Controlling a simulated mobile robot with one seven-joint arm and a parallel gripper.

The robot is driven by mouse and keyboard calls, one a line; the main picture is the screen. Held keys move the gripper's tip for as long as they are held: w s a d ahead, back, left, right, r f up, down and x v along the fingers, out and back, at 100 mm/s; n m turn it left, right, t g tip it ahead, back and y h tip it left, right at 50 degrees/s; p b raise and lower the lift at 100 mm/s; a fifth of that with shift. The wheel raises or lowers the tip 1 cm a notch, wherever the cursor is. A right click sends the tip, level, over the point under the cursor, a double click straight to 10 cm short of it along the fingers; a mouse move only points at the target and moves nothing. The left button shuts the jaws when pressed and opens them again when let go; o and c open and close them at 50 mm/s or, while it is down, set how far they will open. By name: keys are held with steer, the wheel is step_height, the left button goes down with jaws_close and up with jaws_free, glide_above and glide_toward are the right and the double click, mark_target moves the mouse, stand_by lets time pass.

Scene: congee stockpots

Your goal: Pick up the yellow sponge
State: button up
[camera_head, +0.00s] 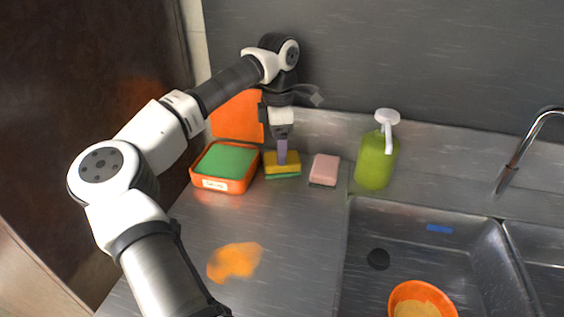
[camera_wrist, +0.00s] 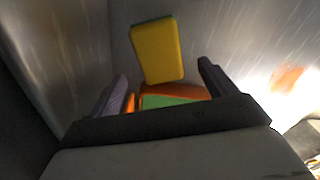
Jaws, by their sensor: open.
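The yellow sponge (camera_head: 270,164) lies on the steel counter against the back ledge, with a green layer under its yellow top. It also shows in the wrist view (camera_wrist: 158,52), just beyond and between my two fingers. My gripper (camera_head: 282,160) points down at the sponge and its finger covers part of it in the head view. The gripper (camera_wrist: 163,72) is open and empty. I cannot tell whether the fingertips touch the sponge.
An orange tray (camera_head: 221,186) with a green pad stands left of the sponge. A pink sponge (camera_head: 325,169) and a green soap bottle (camera_head: 376,163) stand to its right. The sink (camera_head: 400,230) holds an orange bowl (camera_head: 401,292). The front counter is mostly clear.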

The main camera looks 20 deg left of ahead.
steer(key=shift+w+d+f+p, duration=0.1)
steer(key=shift+f+p, duration=0.15)
steer(key=shift+f, duration=0.65)
steer(key=shift+d+f+p, duration=0.15)
steer(key=shift+f+p, duration=0.15)
steer(key=shift+f, duration=0.6)
steer(key=shift+w+d+f+p, duration=0.1)
steer(key=shift+f+p, duration=0.15)
steer(key=shift+f, duration=0.65)
steer(key=c, duration=1.1)
steer(key=shift+c, duration=0.2)
steer(key=shift+r, duration=0.15)
step_height(320, 180, up, 20)
steer(key=b, duration=0.1)
steer(key=shift+b, duration=0.4)
steer(key=o, duration=0.3)
steer(key=shift+c, duration=0.7)
